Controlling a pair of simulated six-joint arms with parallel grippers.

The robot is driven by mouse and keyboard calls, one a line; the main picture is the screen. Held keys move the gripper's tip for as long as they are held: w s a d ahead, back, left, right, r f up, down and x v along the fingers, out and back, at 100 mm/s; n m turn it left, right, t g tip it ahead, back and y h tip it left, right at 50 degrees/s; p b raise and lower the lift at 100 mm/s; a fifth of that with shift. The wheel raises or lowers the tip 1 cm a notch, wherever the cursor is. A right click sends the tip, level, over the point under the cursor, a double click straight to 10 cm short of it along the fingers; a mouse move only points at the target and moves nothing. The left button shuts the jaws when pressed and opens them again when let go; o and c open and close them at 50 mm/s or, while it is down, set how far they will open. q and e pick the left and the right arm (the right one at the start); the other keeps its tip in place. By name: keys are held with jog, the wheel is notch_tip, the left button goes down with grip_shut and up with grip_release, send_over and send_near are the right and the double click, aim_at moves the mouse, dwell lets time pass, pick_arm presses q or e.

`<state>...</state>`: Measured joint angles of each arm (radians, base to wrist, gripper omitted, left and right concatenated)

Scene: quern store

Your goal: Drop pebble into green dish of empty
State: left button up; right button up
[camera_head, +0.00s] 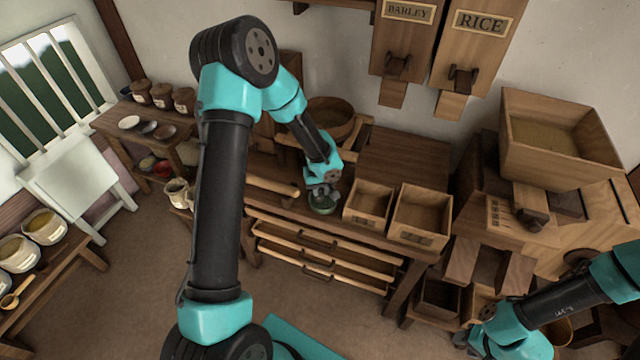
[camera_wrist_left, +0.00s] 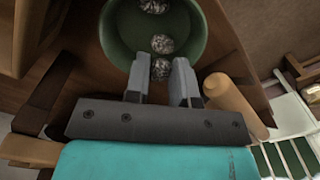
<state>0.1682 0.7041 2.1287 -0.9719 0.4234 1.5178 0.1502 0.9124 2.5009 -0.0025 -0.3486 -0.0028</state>
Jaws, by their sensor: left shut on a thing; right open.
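The green dish (camera_head: 323,209) stands on the wooden bench, left of two small wooden boxes; it also fills the upper middle of the left wrist view (camera_wrist_left: 112,38). Two speckled grey pebbles show in it, one at the top edge of the view (camera_wrist_left: 154,6) and one near the middle (camera_wrist_left: 161,44). My left gripper (camera_wrist_left: 160,76) is shut on a third grey pebble (camera_wrist_left: 160,68), held between its fingertips at the dish's near side. Whether this pebble touches the dish cannot be told. My right gripper (camera_head: 468,338) is open, low at the right, away from the dish.
A pale wooden rod (camera_head: 273,186) lies beside the dish. Two open wooden boxes (camera_head: 368,205) (camera_head: 420,214) stand to its right. A round sieve-like tub (camera_head: 331,118) is behind. Drawers (camera_head: 320,262) are below the bench front. A large grain bin (camera_head: 553,138) stands at the right.

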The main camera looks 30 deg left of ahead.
aim_at(320, 191)
pick_arm(q)
jog(key=shift+f, duration=0.3)
jog(key=o, duration=1)
notch_tip(320, 191, up, 17)
jog(key=shift+r, duration=0.2)
dwell(0.8)
